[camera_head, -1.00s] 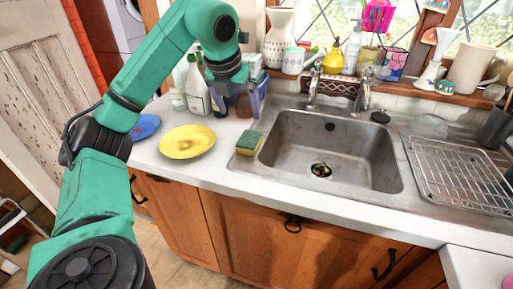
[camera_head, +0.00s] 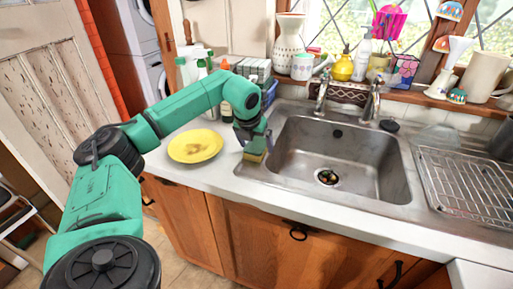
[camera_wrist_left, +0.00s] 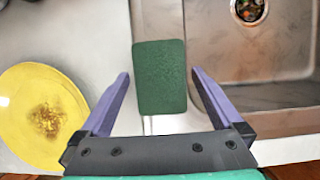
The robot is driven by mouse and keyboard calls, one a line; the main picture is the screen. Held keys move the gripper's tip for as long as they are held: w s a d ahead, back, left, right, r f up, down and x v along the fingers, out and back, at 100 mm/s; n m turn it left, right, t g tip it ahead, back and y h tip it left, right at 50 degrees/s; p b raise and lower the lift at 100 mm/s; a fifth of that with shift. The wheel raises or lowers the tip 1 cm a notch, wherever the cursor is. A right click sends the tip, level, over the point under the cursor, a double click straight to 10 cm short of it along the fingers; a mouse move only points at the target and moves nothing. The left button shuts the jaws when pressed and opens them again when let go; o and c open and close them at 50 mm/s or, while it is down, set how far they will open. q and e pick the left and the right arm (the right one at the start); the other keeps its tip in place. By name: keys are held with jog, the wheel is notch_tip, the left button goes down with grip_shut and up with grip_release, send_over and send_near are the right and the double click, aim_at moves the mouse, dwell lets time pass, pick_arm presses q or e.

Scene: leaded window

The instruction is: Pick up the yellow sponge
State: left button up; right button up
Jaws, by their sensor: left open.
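The sponge has a green scouring top, which faces my left wrist camera (camera_wrist_left: 160,76), and a yellow body whose lower part shows in the head view (camera_head: 253,157). It lies on the counter at the left edge of the sink. My left gripper (camera_head: 254,146) is right above it, pointing down, and hides most of it in the head view. In the left wrist view the two purple fingers of this gripper (camera_wrist_left: 160,84) are open, one on each side of the sponge, with gaps between. My right gripper is not in view.
A dirty yellow plate (camera_head: 195,146) lies left of the sponge. The steel sink (camera_head: 340,160) is directly right of it, with a drying rack (camera_head: 465,182) beyond. Bottles (camera_head: 226,108) stand behind my gripper. The counter's front edge is close.

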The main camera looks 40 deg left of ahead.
pick_arm(q)
jog(key=c, duration=1.2)
jog(key=shift+r, duration=0.15)
jog(key=shift+c, duration=0.2)
